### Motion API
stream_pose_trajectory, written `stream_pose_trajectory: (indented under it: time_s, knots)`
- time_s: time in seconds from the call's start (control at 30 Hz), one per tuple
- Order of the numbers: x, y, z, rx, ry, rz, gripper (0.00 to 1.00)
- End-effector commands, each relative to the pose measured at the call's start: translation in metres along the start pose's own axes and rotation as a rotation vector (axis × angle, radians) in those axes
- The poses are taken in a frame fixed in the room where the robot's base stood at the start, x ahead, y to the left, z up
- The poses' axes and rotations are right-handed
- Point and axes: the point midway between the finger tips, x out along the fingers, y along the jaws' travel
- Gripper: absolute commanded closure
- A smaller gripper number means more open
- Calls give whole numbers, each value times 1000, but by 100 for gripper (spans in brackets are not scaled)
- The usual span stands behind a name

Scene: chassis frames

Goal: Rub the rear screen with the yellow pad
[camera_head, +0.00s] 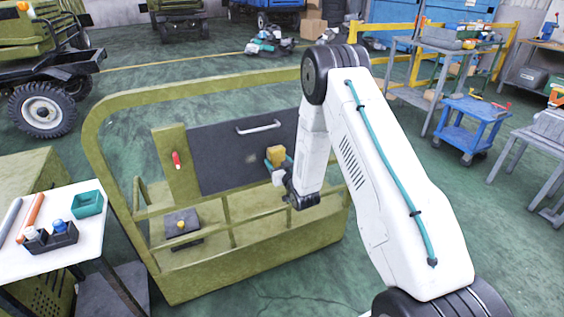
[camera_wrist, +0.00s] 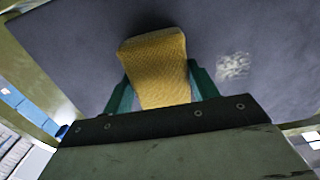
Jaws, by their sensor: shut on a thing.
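The yellow pad (camera_wrist: 158,65) is held between the teal fingers of my gripper (camera_wrist: 160,88). In the head view the pad (camera_head: 276,154) shows at the tip of my gripper (camera_head: 277,163), in front of the dark rear screen (camera_head: 222,158). The screen also fills much of the wrist view (camera_wrist: 262,95), with a pale smudge (camera_wrist: 233,67) to the right of the pad. In the head view a faint pale spot (camera_head: 251,158) lies just left of the pad. I cannot tell whether the pad touches the screen.
The screen has a light handle (camera_head: 258,127) near its top and sits in an olive frame (camera_head: 92,130). A red lever (camera_head: 176,160) is left of it. A grey box with a yellow knob (camera_head: 183,226) sits low in the frame. A white table (camera_head: 70,255) with a teal bin (camera_head: 87,203) stands left.

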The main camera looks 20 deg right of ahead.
Motion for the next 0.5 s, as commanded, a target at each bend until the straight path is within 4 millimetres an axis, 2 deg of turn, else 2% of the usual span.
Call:
stream_pose_trajectory:
  time_s: [0.1,0.33,0.5]
  knots:
    - [-1,-11,0,0,0,-2,60]
    - [-1,-18,0,0,-1,-1,60]
    - [0,-32,0,0,-1,-2,60]
